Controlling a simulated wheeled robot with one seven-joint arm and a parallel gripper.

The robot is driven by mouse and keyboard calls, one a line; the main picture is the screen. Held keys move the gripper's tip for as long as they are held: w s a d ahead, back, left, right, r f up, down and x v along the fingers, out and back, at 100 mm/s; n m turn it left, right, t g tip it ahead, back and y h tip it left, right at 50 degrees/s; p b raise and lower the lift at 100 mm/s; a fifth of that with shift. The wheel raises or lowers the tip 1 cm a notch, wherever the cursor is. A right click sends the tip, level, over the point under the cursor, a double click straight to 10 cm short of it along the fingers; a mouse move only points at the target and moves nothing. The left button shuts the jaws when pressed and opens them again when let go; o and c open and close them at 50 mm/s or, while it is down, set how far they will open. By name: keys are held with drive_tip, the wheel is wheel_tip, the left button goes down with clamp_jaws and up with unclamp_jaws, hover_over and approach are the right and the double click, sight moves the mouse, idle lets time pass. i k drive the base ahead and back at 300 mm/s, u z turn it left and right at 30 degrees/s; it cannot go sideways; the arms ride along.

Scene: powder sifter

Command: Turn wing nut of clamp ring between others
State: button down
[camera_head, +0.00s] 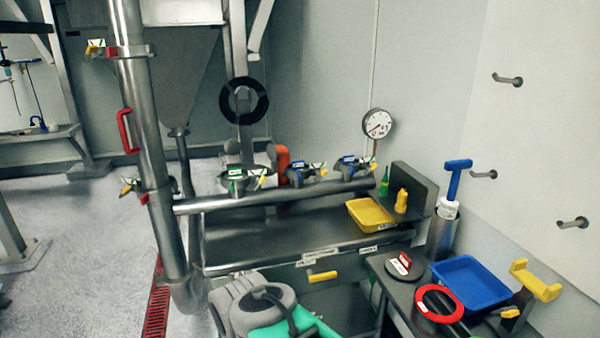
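Three clamp rings sit in a row along the horizontal steel pipe (330,190). The middle clamp ring (304,177) has a blue and white tag, and a small yellow piece at its right that may be its wing nut. The left clamp ring (240,184) has a green tag, and the right clamp ring (350,167) has a blue tag. The details are too small to tell how any wing nut is turned. Two more clamps sit on the upright pipe, an upper one (102,49) and a lower one (134,188).
An orange-red handle (283,162) stands just left of the middle ring. Behind are a black handwheel (245,100) and a gauge (377,124). A yellow tray (369,214) and blue tray (470,281) lie right. Floor at left is clear.

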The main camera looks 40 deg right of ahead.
sight(320, 174)
drive_tip(key=k, duration=0.5)
drive_tip(key=z, duration=0.65)
drive_tip(key=i, duration=1.5)
drive_tip(key=u, duration=0.5)
